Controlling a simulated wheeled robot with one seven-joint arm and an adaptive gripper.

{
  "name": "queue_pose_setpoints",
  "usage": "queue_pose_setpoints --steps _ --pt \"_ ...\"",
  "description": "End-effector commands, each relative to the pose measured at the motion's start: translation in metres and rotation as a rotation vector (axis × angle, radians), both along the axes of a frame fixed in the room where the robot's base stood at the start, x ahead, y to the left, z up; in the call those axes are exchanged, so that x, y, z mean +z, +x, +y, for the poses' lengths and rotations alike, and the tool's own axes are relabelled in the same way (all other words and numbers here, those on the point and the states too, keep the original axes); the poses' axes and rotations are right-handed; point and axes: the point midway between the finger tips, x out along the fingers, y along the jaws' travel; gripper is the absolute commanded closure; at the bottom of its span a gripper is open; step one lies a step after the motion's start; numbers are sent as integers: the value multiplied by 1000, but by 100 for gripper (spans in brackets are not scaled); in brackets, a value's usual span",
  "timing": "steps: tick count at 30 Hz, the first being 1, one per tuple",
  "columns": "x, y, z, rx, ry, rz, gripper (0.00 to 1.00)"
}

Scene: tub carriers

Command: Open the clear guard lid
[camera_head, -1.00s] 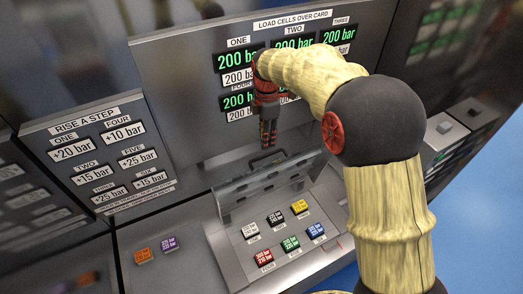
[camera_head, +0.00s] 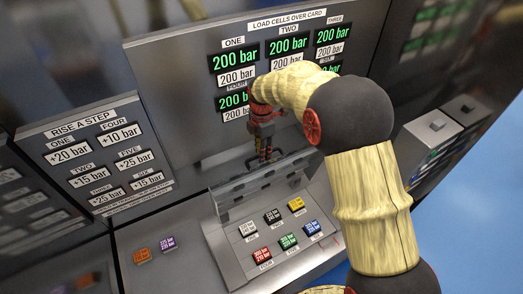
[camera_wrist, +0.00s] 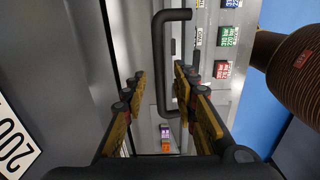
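The guard lid (camera_head: 235,190) stands raised, tilted up along the back edge of the button panel in the head view. Its clear sheet is hard to make out. Its black handle (camera_wrist: 158,60) shows in the wrist view as a U-shaped bar. My gripper (camera_head: 264,157) is at the lid's top edge in the head view and hides the handle there. In the wrist view my gripper (camera_wrist: 160,85) is open, with the handle bar seen between its two fingers. I cannot tell whether a finger touches the bar.
Several coloured buttons (camera_head: 289,242) sit on the panel in front of the lid. An upright display board (camera_head: 185,90) rises close behind my gripper. Orange (camera_head: 141,256) and purple (camera_head: 168,242) buttons lie to the left. Blue floor (camera_head: 480,220) is free at right.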

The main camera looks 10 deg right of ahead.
Motion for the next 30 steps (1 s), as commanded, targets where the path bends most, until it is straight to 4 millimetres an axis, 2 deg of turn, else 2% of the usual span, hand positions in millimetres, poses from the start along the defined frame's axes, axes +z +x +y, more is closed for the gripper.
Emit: queue_pose_setpoints --steps 3,18,30 --pt "0 0 0 0 0 0 72" --pt "1 0 0 0 0 0 100" --pt "1 0 0 0 0 -1 100"
